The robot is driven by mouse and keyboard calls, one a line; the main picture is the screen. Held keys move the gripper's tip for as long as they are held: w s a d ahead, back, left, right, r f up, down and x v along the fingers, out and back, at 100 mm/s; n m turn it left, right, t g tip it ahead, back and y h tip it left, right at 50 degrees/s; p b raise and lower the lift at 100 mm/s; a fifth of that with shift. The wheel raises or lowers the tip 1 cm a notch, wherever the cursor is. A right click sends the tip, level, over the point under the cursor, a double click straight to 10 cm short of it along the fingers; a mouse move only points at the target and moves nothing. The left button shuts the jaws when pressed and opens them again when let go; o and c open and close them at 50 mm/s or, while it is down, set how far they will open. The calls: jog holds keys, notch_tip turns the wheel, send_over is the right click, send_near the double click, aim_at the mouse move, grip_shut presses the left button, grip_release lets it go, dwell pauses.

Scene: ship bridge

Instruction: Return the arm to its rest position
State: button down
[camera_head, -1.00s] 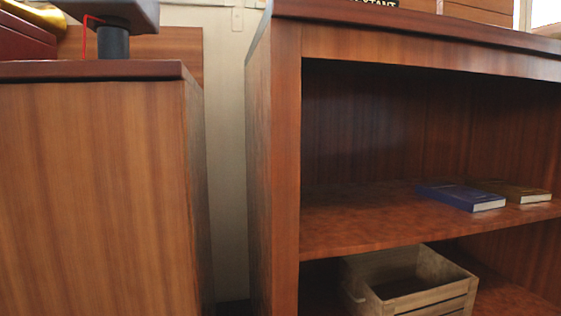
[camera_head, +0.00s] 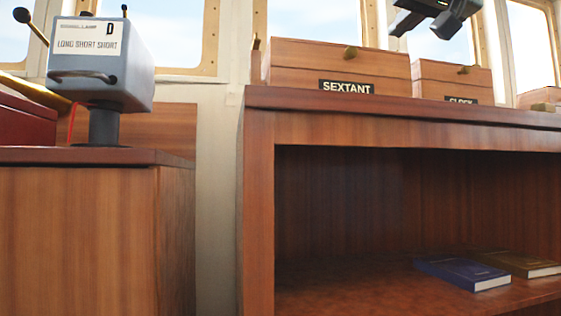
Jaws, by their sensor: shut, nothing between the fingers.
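The view takes in wooden furniture, bridge equipment and windows. Whether the arm is folded or stretched out cannot be seen.
A grey signal box (camera_head: 100,65) with levers stands on the left cabinet (camera_head: 75,235). Sextant (camera_head: 330,62) and clock (camera_head: 450,75) boxes sit on the open shelf unit (camera_head: 258,215). It holds a blue book (camera_head: 455,271) and a brown book (camera_head: 520,263).

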jog(key=s+a+f+n+g+p, duration=0.15)
jog(key=a+g+p, duration=0.35)
jog(key=p, duration=1.1)
jog(key=a+f+n+g+p, duration=0.1)
jog(key=a+n+g+p, duration=0.4)
jog(key=p, duration=1)
jog(key=s+d+r+g+h+p, duration=0.1)
jog(key=s+d+r+g+p, duration=0.1)
jog(key=s+p, duration=0.8)
jog(key=s+d+r+g+h+p, duration=0.1)
jog(key=s+g+p, duration=0.4)
jog(key=s+p, duration=0.6)
jog(key=d+p, duration=0.1)
jog(key=p, duration=0.8)
jog(key=shift+s+r+n+g, duration=0.2)
jog(key=shift+r+n+g, duration=0.1)
jog(key=shift+r+n, duration=0.05)
